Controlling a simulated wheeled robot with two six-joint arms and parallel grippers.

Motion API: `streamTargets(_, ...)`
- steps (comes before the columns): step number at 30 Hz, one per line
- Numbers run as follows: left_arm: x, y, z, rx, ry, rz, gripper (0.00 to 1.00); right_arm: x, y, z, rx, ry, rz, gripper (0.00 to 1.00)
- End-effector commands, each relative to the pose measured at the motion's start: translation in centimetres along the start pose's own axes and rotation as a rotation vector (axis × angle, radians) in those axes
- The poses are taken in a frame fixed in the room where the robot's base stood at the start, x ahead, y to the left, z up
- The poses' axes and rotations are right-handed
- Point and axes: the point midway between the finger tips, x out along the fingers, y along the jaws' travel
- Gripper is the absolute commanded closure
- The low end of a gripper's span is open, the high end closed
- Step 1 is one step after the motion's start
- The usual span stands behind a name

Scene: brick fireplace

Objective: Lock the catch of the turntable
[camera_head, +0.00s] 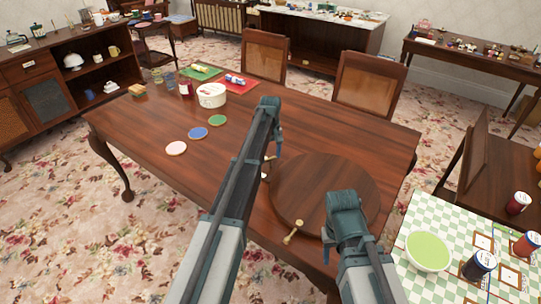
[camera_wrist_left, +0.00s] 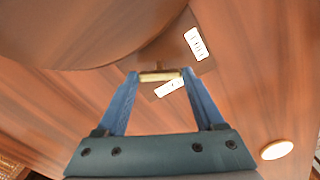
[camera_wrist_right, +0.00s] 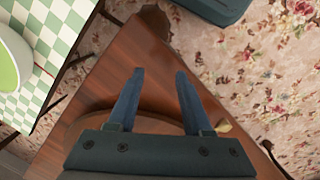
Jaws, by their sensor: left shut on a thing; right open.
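The turntable (camera_head: 325,190) is a round dark wooden disc on the table. A brass bar (camera_wrist_left: 160,77), which appears to be the catch's handle, sits beside its rim in the left wrist view. My left gripper (camera_head: 275,152) is shut on this bar, with a fingertip at each end. Two white labels with small markings lie by it: one label (camera_wrist_left: 195,43) on a dark plate, another label (camera_wrist_left: 170,88) nearer the gripper. My right gripper (camera_wrist_right: 158,78) is open and empty above the table's near right part. A brass knob (camera_head: 293,232) stands at the turntable's near edge.
The wooden table (camera_head: 165,120) holds three round coasters, a white pot (camera_head: 211,95), jars and coloured mats toward the far left. Two chairs (camera_head: 264,56) stand behind it. At the right, a checkered cloth (camera_head: 430,218) carries a green bowl (camera_head: 428,250) and jars.

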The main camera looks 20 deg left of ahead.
Motion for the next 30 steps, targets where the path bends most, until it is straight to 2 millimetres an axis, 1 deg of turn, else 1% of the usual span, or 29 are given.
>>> streamTargets(21, 0.00, 0.00, 0.00, 0.675, 0.000, 0.000, 0.86, 0.00, 0.00, 0.00, 0.000, 0.000, 0.000, 0.50)
streamTargets(30, 0.00, 0.01, -0.01, 0.904, 0.000, 0.000, 0.86, 0.00, 0.00, 0.00, 0.000, 0.000, 0.000, 0.50)
